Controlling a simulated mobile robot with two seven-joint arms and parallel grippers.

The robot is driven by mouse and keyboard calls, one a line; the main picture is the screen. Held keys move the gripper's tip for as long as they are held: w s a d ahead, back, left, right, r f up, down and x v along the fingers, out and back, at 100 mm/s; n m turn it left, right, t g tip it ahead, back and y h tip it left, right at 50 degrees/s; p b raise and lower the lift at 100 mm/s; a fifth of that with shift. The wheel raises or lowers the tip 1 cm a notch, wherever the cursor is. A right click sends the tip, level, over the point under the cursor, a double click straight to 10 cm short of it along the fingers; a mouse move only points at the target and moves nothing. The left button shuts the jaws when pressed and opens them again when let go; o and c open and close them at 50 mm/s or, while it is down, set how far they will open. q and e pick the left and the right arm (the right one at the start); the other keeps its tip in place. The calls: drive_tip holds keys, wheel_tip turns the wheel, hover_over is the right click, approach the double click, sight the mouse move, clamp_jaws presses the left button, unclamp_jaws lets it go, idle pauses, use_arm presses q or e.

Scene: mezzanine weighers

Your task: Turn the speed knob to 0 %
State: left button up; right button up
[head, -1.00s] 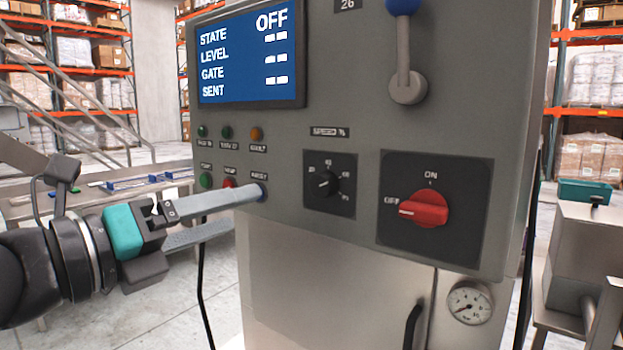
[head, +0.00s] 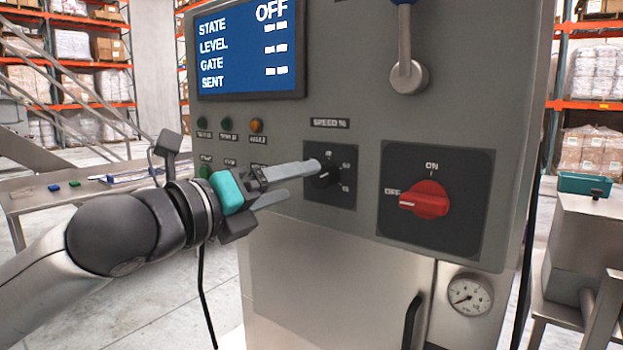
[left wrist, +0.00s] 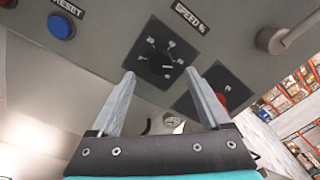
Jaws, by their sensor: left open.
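The speed knob (head: 326,180) is a small black dial on a dark square plate under the SPEED % label on the grey panel. In the head view a finger of my left gripper (head: 302,180) partly covers it, and its setting is too small to read. In the left wrist view the knob (left wrist: 160,64) lies ahead, between the two spread fingers. My left gripper (left wrist: 160,74) is open and empty, its fingertips close to the plate. Contact with the knob cannot be told. My right gripper is not in view.
The red rotary switch (head: 425,199) to the right points at OFF. A blue screen (head: 250,50) reads STATE OFF. The blue reset button (left wrist: 61,26) shows in the left wrist view. A lever (head: 405,70) sits above the switch. A pressure gauge (head: 469,294) is lower right.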

sight(317, 177)
use_arm(q)
drive_tip(key=shift+x, duration=2.6)
drive_tip(key=shift+c, duration=0.3)
clamp_jaws()
